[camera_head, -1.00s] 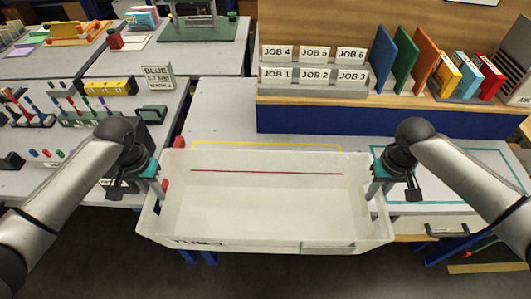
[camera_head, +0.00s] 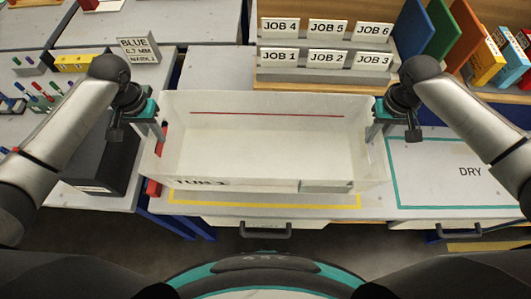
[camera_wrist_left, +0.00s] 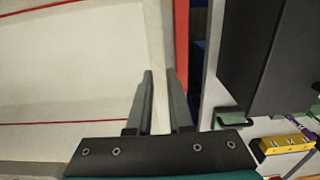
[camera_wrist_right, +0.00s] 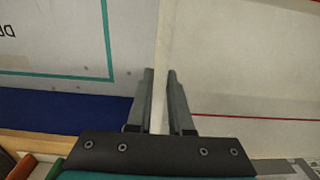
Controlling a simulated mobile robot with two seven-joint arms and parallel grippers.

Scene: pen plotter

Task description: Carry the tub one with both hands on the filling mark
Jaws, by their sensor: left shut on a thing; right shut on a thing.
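The tub (camera_head: 270,150) is a wide, pale, open box with a red line along its inner far wall and a label starting "TUB" on its front. It looks empty and roughly level. My left gripper (camera_head: 160,132) is shut on its left wall; the left wrist view shows that wall between the fingers (camera_wrist_left: 160,88). My right gripper (camera_head: 377,134) is shut on its right wall, also between the fingers in the right wrist view (camera_wrist_right: 160,85). The yellow outline (camera_head: 265,203) on the table shows along the tub's front; the tub hides the rest. I cannot tell whether the tub touches the table.
A teal outline marked DRY (camera_head: 469,171) lies bare to the right. Job signs (camera_head: 326,57) and coloured boards stand behind. A dark box (camera_head: 105,160) stands at the left, a red thing (camera_head: 153,187) beside the tub's left end. Drawer handles (camera_head: 265,231) line the front edge.

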